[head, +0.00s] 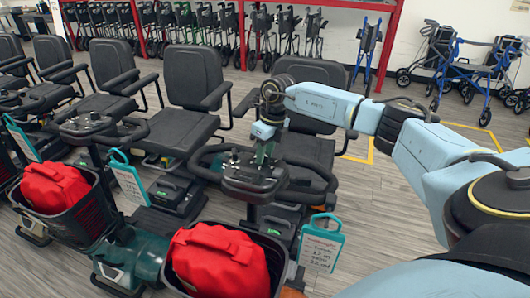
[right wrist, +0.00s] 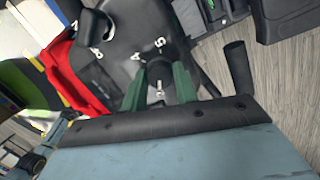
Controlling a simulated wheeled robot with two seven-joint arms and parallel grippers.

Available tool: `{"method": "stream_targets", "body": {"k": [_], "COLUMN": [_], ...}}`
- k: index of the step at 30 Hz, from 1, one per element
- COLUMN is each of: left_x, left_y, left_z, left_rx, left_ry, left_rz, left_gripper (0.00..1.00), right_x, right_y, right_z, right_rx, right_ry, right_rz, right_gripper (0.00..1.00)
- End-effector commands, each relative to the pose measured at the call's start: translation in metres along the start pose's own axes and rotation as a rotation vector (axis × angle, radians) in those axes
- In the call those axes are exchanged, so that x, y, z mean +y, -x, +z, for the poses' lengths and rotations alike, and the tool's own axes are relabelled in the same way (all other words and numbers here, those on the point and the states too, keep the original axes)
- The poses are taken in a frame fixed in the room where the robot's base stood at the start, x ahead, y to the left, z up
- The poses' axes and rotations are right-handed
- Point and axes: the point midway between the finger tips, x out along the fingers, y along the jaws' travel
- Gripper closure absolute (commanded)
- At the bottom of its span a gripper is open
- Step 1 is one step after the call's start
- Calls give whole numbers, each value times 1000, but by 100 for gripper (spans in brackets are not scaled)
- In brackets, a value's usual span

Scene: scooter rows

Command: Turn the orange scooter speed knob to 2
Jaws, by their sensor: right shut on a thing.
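My right gripper (head: 262,155) reaches down onto the dark console (head: 245,180) of the nearest scooter, which shows a bit of orange body (head: 291,292) low in the head view. In the right wrist view its two green fingers (right wrist: 160,88) are closed around the small dark speed knob (right wrist: 158,72), with one finger on each side. My left gripper is not in view.
Red bags sit in the front baskets, one (head: 220,262) in front of this console and one (head: 55,185) on the teal scooter to the left. Price tags (head: 321,243) hang beside them. Handlebars flank the console. Open floor (head: 400,200) lies to the right.

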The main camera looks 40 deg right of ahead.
Motion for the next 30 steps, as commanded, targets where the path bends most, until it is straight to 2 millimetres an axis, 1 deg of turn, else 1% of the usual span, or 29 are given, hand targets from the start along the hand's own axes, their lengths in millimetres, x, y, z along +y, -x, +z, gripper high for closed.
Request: {"method": "stream_targets", "body": {"k": [1, 2, 6, 14, 17, 20, 23, 30], "left_x": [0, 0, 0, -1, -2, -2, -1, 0], "left_y": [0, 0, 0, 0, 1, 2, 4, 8], "left_z": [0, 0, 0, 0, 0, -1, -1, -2], "left_rx": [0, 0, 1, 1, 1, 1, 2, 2], "left_ry": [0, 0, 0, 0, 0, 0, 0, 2], "left_rz": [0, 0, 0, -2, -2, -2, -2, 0], "left_gripper": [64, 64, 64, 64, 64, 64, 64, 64], "right_x": [0, 0, 0, 0, 0, 0, -1, 0], "right_y": [1, 1, 1, 1, 5, 17, 37, 92], "right_z": [1, 1, 0, 0, 0, 1, 1, 1], "right_rx": [-3, -3, -2, -1, -1, -5, -6, -6], "right_ry": [-1, -1, -1, -1, -1, -1, -2, -1], "right_rz": [-1, -1, -1, -1, -1, -1, -2, -1], "right_gripper": [94, 68, 50, 49, 49, 49, 49, 49]}}
